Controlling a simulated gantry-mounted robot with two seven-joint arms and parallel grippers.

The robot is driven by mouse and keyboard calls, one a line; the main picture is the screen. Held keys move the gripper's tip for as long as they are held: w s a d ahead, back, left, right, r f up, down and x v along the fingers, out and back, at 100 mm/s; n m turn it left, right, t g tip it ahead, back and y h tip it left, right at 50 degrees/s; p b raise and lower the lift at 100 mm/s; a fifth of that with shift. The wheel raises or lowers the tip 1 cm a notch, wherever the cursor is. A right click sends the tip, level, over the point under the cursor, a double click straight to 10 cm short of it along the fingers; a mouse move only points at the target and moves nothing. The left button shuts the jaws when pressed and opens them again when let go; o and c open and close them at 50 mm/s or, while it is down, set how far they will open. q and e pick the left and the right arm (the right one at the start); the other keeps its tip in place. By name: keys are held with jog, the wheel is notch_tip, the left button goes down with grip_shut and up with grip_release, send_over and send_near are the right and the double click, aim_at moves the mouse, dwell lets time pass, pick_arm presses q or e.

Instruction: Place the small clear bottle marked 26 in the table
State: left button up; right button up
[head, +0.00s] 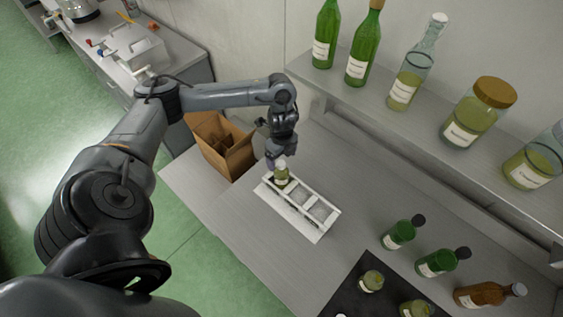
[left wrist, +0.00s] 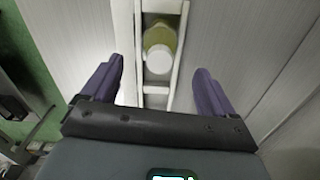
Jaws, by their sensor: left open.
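A small clear bottle (head: 282,176) with yellow-green contents stands in the end compartment of a white rack (head: 318,233) on the grey table (head: 252,232). The rack's other compartments look empty. No number is legible on the bottle. My left gripper (head: 277,160) is just above and behind this bottle. In the left wrist view, its purple fingers (left wrist: 160,84) are open and apart, with nothing between the tips. The bottle (left wrist: 161,36) and its pale cap (left wrist: 158,59) show beyond them, between the rack's rails (left wrist: 180,50). My right gripper is not in view.
Two similar small bottles, one (head: 371,281) and another (head: 415,310), stand on a dark mat (head: 345,296). A wall shelf (head: 350,85) holds tall bottles and jars. A cardboard box (head: 237,155) is left of the rack.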

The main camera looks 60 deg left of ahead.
pick_arm(q)
notch_tip(320, 180, up, 4)
jog(key=shift+f+p, duration=0.1)
jog(key=shift+p, duration=0.55)
jog(key=shift+d, duration=0.2)
jog(key=w+d+f+m+t+h, duration=0.1)
jog(key=w+d+f, duration=0.1)
jog(key=d, duration=0.6)
jog(key=w+d+f+m+t+h, duration=0.1)
jog(key=d+f+t, duration=0.15)
jog(key=d, duration=0.45)
jog(key=d+r+n+t+h, duration=0.2)
jog(key=d+n+t, duration=0.1)
jog(key=d, duration=1.4)
jog(key=s+a+r+n+g+y, duration=0.1)
jog(key=s+a+n+y, duration=0.1)
jog(key=s+n, duration=0.4)
jog(key=s+a+r+n+g+y, duration=0.1)
jog(key=s+a+n+g, duration=0.1)
jog(key=s+a+n, duration=0.3)
jog(key=s+n, duration=0.1)
jog(key=s, duration=0.3)
jog(key=shift+s+a+r+y, duration=0.25)
jog(key=shift+a+r+y, duration=0.05)
jog(key=shift+r+y, duration=0.1)
